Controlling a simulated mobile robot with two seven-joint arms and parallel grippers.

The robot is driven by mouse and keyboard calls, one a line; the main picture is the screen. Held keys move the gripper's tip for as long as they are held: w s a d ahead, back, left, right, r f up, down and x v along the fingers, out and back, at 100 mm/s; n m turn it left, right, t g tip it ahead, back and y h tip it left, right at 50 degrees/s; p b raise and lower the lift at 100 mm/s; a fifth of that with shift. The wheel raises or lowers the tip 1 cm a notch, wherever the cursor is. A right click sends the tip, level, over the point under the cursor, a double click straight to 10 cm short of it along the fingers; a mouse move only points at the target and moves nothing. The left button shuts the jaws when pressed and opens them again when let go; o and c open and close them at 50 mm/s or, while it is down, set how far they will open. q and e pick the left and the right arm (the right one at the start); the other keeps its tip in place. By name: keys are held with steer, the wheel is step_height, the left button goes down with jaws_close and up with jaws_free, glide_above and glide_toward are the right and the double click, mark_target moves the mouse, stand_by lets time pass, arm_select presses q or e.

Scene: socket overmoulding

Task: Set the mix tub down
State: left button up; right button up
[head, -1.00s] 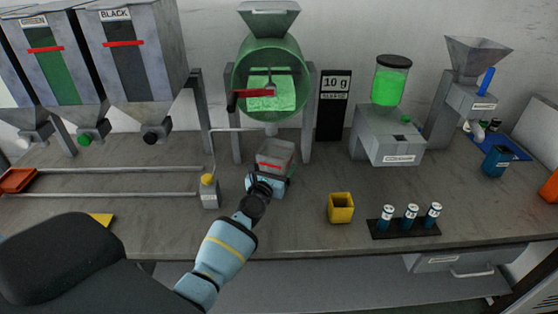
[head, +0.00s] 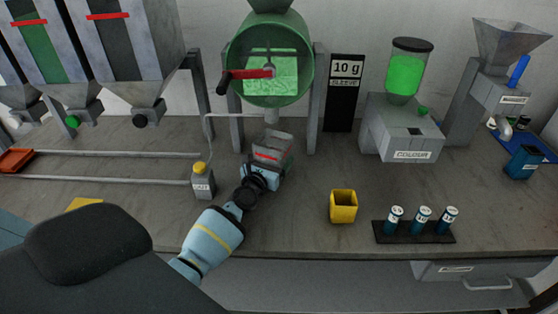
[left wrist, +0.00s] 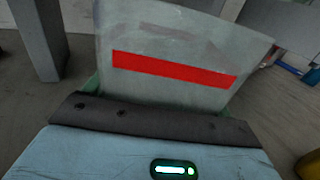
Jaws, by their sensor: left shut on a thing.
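The mix tub (head: 274,150) is a clear grey box with a red band, below the green drum's spout in the head view. My left gripper (head: 262,174) is shut on the near side of the tub. In the left wrist view the tub's wall (left wrist: 180,48) with its red band rises just beyond the gripper (left wrist: 150,118). Whether the tub's base touches the bench cannot be told, as the gripper hides it. My right gripper is not in view.
The green drum (head: 292,98) with a red handle stands behind the tub. A small dispenser with a yellow cap (head: 201,180) is close on the left. A yellow cup (head: 343,206) and a rack of blue tubes (head: 413,232) stand to the right. The bench (head: 330,160) between is bare.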

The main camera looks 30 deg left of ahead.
arm_select(q)
steer(key=shift+a+r, duration=0.15)
steer(key=shift+a, duration=0.05)
steer(key=shift+f, duration=0.2)
steer(key=o, duration=0.7)
steer(key=shift+c, duration=0.2)
steer(key=o, duration=0.3)
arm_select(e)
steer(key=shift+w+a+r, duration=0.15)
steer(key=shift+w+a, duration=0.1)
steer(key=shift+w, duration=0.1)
